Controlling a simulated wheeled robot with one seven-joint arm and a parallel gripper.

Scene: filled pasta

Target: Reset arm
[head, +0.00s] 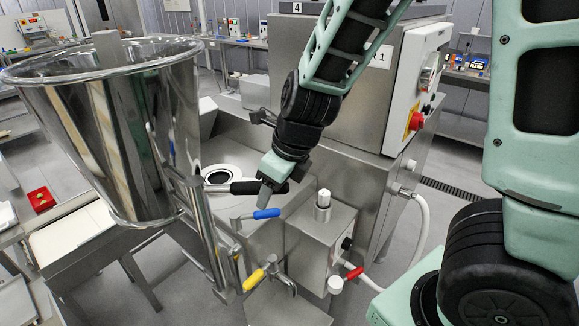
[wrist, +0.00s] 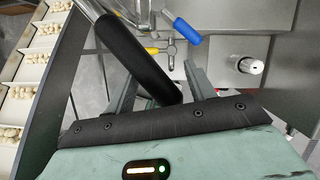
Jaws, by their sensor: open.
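My gripper (head: 266,190) is open at the machine, its fingers pointing down at a black handle (head: 243,187). In the wrist view the gripper (wrist: 160,88) has its two fingers spread apart, and the black handle (wrist: 137,58) runs slantwise between them. Whether a finger touches the handle I cannot tell. My arm comes down from the top of the head view, bent at the wrist.
A large steel hopper (head: 125,120) stands left of my gripper. Below are a blue-handled valve (head: 254,214) and a yellow-handled one (head: 254,279). A steel block with a white-topped post (head: 323,200) stands right. Pasta trays (wrist: 20,92) show in the wrist view.

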